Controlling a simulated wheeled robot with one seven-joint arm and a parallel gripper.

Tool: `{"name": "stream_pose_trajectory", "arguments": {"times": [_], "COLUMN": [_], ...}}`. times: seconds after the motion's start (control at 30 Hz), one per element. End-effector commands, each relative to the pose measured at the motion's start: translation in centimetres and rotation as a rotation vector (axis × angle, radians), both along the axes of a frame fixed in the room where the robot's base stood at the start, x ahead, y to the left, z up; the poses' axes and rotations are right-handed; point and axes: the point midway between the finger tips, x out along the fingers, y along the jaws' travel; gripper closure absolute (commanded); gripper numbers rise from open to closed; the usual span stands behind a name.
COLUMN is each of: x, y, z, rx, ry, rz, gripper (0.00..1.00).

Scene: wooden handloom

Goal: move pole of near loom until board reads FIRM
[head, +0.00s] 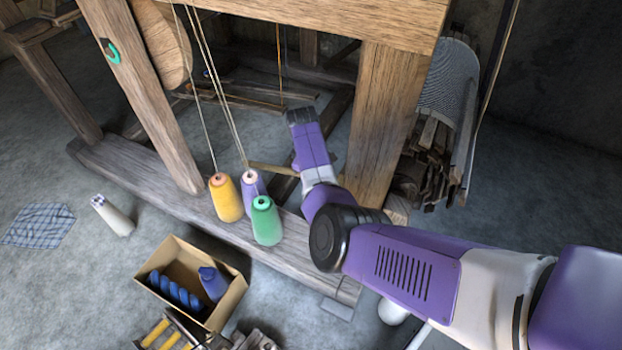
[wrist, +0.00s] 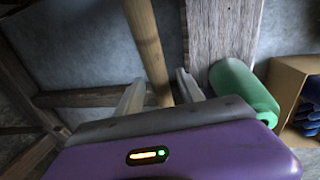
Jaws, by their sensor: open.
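In the wrist view a light brown round pole (wrist: 147,45) runs down between the two fingers of my gripper (wrist: 158,90). The fingers are apart, one on each side of it, and I cannot tell whether either touches. In the head view my purple hand (head: 310,150) is inside the near loom (head: 388,120), left of its thick right post, with its fingertips not clear to see. A light brown pole (head: 270,169) shows just left of the hand, partly hidden by it. I see no board with readable words in either view.
Yellow (head: 226,198), purple (head: 252,186) and green (head: 265,222) thread cones stand on the loom's base beam; the green cone (wrist: 243,88) is close beside my gripper. A cardboard box (head: 225,300) sits in front. Threads hang above the cones. A wood bundle (head: 432,150) stands right.

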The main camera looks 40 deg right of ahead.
Motion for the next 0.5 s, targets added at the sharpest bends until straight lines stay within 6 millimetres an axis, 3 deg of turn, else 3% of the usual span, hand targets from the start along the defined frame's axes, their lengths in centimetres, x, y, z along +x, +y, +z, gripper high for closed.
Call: {"name": "stream_pose_trajectory", "arguments": {"times": [0.4,0.5], "x": [0.12,0.12], "y": [-0.13,-0.13], "z": [-0.79,-0.79], "rx": [0.000,0.000], "ry": [-0.001,-0.001], "rz": [0.000,0.000], "gripper": [0.55,0.73]}}
